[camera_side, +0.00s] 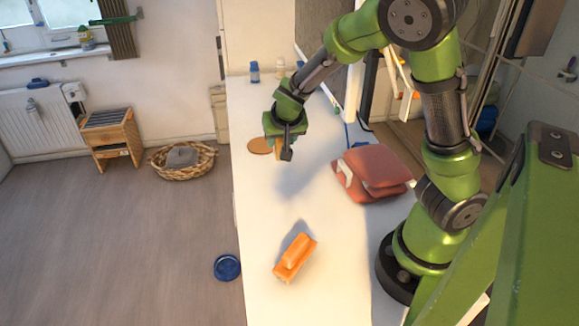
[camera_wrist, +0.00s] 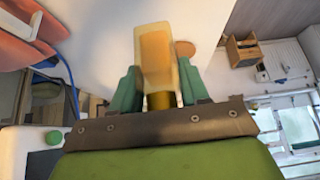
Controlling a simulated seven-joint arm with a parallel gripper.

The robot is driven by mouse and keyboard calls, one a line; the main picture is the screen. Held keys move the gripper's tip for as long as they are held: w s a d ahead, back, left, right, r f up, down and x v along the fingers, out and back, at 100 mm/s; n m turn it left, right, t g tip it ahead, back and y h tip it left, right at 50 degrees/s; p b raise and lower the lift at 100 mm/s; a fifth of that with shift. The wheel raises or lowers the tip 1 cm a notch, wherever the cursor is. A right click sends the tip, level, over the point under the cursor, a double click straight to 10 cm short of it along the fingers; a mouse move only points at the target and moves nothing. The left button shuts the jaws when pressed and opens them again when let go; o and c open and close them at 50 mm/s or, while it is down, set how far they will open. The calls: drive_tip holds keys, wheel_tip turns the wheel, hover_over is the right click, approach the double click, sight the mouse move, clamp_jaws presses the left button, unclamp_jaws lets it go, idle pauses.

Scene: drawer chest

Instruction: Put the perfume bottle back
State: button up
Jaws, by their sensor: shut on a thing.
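The perfume bottle (camera_wrist: 156,50) is amber-yellow with a gold neck or cap (camera_wrist: 160,100) at the end nearer my palm. My gripper (camera_wrist: 158,88) is shut on it, with one green finger on each side of the bottle. In the side view my gripper (camera_side: 286,148) points down over the far part of the white table. There only a small orange piece of the bottle (camera_side: 278,147) shows, mostly hidden by the fingers. I cannot tell from the side view how high the bottle is above the table.
A round tan disc (camera_side: 260,146) lies beside the gripper. An orange block-like object (camera_side: 295,258) sits at the table's near part. A folded red item (camera_side: 371,174) lies to the right. Small blue-topped bottles (camera_side: 254,72) stand at the far end. The table's middle is clear.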

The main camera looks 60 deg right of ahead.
wheel_tip(320, 180, down, 8)
drive_tip(key=shift+s+d+r, duration=0.15)
drive_tip(key=shift+r, duration=0.1)
drive_tip(key=shift+f, duration=0.1)
drive_tip(key=o, duration=1.2)
drive_tip(key=shift+o, duration=0.2)
